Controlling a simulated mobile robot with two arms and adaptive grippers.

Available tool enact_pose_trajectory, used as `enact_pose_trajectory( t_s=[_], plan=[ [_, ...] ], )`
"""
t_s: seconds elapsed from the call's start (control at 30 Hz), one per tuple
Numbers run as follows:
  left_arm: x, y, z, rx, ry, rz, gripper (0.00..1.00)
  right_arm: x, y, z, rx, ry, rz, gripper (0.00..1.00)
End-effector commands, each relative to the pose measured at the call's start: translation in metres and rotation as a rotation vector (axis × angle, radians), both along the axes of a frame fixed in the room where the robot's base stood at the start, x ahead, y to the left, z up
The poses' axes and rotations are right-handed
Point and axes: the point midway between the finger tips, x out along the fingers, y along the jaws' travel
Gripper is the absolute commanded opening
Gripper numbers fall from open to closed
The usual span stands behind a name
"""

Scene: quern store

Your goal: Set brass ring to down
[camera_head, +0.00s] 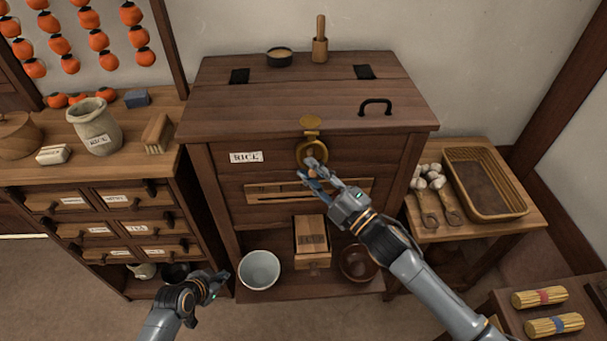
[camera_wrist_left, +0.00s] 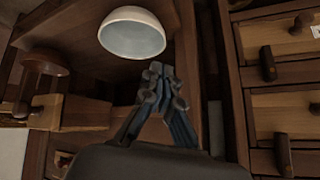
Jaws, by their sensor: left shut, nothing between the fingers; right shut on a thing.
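The brass ring (camera_head: 311,141) hangs below a brass hasp plate (camera_head: 310,123) on the upper front of the wooden rice chest (camera_head: 270,178). My right gripper (camera_head: 313,172) reaches up from the lower right and is shut at the ring's lower edge, which its fingers partly hide. My left gripper (camera_head: 224,279) is low at the left, shut and empty, apart from the ring. In the left wrist view its closed fingers (camera_wrist_left: 160,72) point toward a pale bowl (camera_wrist_left: 133,35). The ring is not in that view.
A black handle (camera_head: 376,105) stands on the chest's lid. Below are the pale bowl (camera_head: 259,269), a wooden box (camera_head: 311,237) and a brown bowl (camera_head: 358,262). A drawer cabinet (camera_head: 112,198) stands left, and a small table with a basket (camera_head: 487,184) stands right.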

Motion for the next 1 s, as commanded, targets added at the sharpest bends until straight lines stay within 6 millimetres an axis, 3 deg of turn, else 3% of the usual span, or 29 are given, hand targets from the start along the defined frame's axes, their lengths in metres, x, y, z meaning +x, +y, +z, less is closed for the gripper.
enact_pose_trajectory(
  t_s=[0.03,0.1,0.23,0.4,0.5,0.6,0.7,0.83,1.0],
  plan=[
    [0.022,-0.011,0.04,-0.004,-0.068,-0.064,0.0,0.0,-0.001,0.002,0.0,-0.005,-0.001,0.0],
    [0.042,-0.027,0.09,-0.005,-0.15,-0.159,0.0,0.001,-0.001,0.002,0.0,-0.005,-0.001,0.0],
    [0.059,-0.06,0.184,0.007,-0.309,-0.354,0.0,0.0,-0.001,0.002,0.0,-0.005,-0.001,0.0],
    [0.043,-0.103,0.295,0.054,-0.519,-0.628,0.0,0.001,-0.001,0.002,0.0,-0.005,-0.001,0.0],
    [0.021,-0.123,0.344,0.091,-0.625,-0.775,0.0,0.001,-0.001,0.002,0.0,-0.006,-0.002,0.0],
    [-0.001,-0.137,0.377,0.126,-0.709,-0.89,0.0,0.001,-0.001,0.002,0.0,-0.006,-0.002,0.0],
    [-0.018,-0.145,0.397,0.151,-0.763,-0.966,0.0,0.0,-0.001,0.002,0.0,-0.006,-0.002,0.0],
    [-0.027,-0.152,0.406,0.164,-0.794,-1.013,0.0,0.0,-0.001,0.002,0.0,-0.006,-0.002,0.0],
    [-0.019,-0.168,0.401,0.162,-0.799,-1.017,0.0,0.0,-0.001,0.002,-0.001,-0.007,-0.001,0.0]
  ],
)
